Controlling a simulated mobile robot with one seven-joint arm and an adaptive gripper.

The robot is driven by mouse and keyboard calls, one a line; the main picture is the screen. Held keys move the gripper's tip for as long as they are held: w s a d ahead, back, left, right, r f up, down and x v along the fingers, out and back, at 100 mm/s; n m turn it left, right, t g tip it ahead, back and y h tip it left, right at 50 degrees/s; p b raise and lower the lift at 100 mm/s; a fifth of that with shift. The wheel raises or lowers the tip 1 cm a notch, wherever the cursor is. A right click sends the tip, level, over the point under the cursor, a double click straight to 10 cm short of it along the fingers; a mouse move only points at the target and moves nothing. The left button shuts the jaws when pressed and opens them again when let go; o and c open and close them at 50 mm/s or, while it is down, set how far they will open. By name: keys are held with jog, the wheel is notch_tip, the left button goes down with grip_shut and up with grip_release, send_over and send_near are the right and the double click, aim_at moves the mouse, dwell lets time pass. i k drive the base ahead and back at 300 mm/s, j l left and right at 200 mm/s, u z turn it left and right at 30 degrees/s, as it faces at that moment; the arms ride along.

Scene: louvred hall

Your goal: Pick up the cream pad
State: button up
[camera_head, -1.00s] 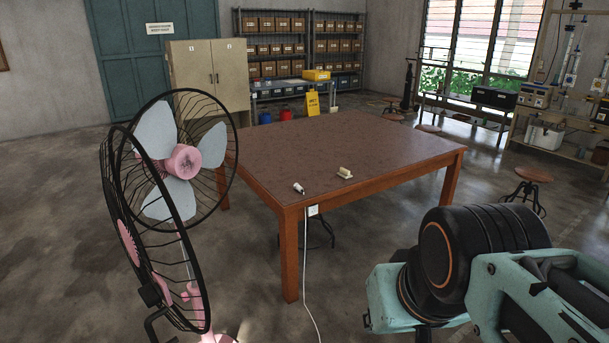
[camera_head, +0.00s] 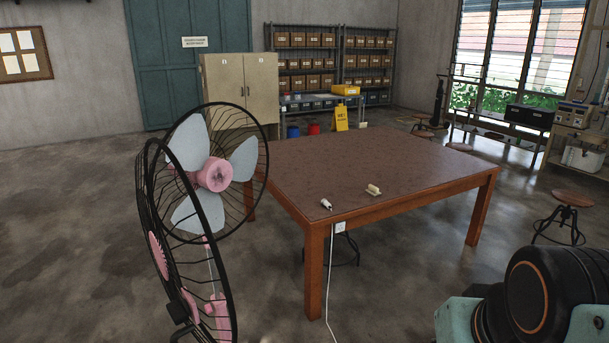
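A small cream object (camera_head: 373,190), which looks like the cream pad, lies near the front edge of the brown wooden table (camera_head: 370,155). It is too small here to make out its exact shape. A small white piece with a dark end (camera_head: 326,204) lies to its left, near the table's front left corner. Part of my arm shows at the lower right, apart from the table. My gripper is outside the picture.
A pink fan with a black wire cage (camera_head: 213,174) stands in front, left of the table. A white cord (camera_head: 329,275) hangs from the table's front corner to the floor. Stools (camera_head: 565,215) stand at the right. Open floor lies left of the fan.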

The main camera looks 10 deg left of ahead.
aim_at(374, 192)
jog(key=i+l, duration=0.1)
jog(key=i, duration=0.55)
jog(key=i+l, duration=0.15)
jog(key=i, duration=0.55)
jog(key=i+l, duration=0.1)
jog(key=i, duration=0.55)
jog(key=i+l, duration=0.15)
jog(key=i, duration=0.5)
jog(key=i+l, duration=0.15)
jog(key=i, duration=0.25)
jog(key=i+l, duration=0.1)
jog(key=i, duration=0.25)
jog(key=i+l+u, duration=0.1)
jog(key=i, duration=0.3)
jog(key=i+l, duration=0.3)
jog(key=l, duration=0.25)
jog(key=j, duration=0.6)
